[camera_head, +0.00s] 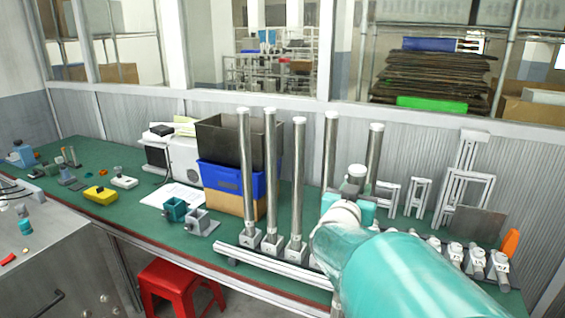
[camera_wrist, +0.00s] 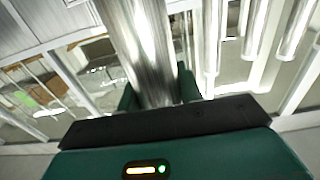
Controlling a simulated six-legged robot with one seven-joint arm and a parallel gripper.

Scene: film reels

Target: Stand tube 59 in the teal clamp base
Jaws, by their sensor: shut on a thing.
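The teal clamp base (camera_head: 174,209) stands empty on the green bench, left of the tubes. In the wrist view my gripper (camera_wrist: 160,92) is shut around a shiny metal tube (camera_wrist: 140,40). In the head view my arm hides the jaws, and the teal hand shows in front of two tall tubes, one at centre (camera_head: 330,150) and one to its right (camera_head: 375,155). I cannot tell for sure which of these is held, and both lower ends are hidden. No tube number is legible, so I cannot pick out tube 59.
Three upright tubes (camera_head: 271,170) stand in grey bases left of my arm. A grey clamp base (camera_head: 201,222) sits beside the teal one. A metal rail (camera_head: 275,266) lies along the front edge. Bins (camera_head: 228,176) stand behind. Metal frames (camera_head: 463,190) and small clamps stand at right.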

